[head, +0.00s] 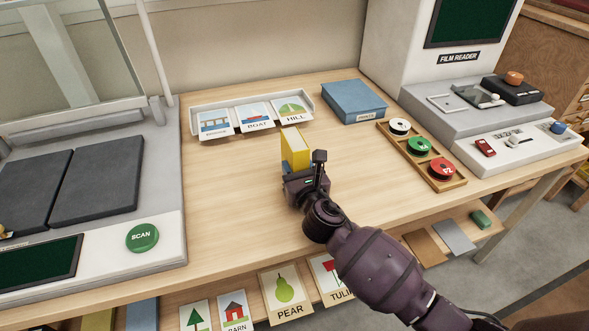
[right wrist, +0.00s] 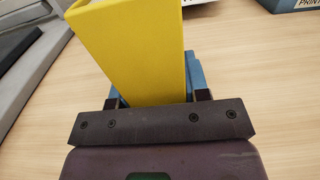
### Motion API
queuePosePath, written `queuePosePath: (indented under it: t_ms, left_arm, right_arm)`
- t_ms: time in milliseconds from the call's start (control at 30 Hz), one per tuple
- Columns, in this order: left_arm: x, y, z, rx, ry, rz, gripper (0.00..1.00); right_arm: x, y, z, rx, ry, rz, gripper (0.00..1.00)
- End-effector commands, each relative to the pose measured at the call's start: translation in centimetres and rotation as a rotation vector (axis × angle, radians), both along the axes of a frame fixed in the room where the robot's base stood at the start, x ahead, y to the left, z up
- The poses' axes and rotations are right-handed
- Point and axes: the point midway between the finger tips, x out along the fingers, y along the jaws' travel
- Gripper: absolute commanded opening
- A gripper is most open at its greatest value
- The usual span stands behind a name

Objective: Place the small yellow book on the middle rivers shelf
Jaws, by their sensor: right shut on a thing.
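The small yellow book (head: 296,149) is upright over the middle of the wooden table (head: 230,210). My right gripper (head: 303,178) is shut on its near, lower end. In the right wrist view the yellow book (right wrist: 132,45) rises from between the fingers (right wrist: 160,97), with blue parts showing close beside it. I cannot tell whether the book touches the table. No rivers shelf can be made out in these views. My left gripper is not in view.
A card rack (head: 252,120) and a blue box (head: 353,101) stand at the back. A reel tray (head: 455,181) and the film reader (head: 470,110) are to the right; a scanner (head: 155,190) is left. Picture cards (head: 286,294) lie below the front edge. The table left of the book is clear.

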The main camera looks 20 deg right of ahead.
Motion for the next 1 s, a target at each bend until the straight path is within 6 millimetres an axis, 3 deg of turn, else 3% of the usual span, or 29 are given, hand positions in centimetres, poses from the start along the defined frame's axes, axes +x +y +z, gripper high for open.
queuePosePath:
  t_ms: [500, 533, 667, 1000]
  left_arm:
    - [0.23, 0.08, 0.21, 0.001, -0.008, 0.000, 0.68]
    - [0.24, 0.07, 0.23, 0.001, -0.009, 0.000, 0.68]
    - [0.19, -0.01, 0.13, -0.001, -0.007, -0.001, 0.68]
    - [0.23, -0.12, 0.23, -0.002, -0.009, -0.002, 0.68]
  right_arm:
    - [0.03, 0.05, -0.63, -0.001, -0.004, 0.001, 0.11]
    - [0.02, 0.04, -0.61, -0.001, -0.004, 0.001, 0.47]
    - [0.02, 0.04, -0.57, 0.000, -0.004, 0.001, 0.67]
    - [0.04, 0.04, -0.21, 0.001, -0.005, 0.001, 0.68]
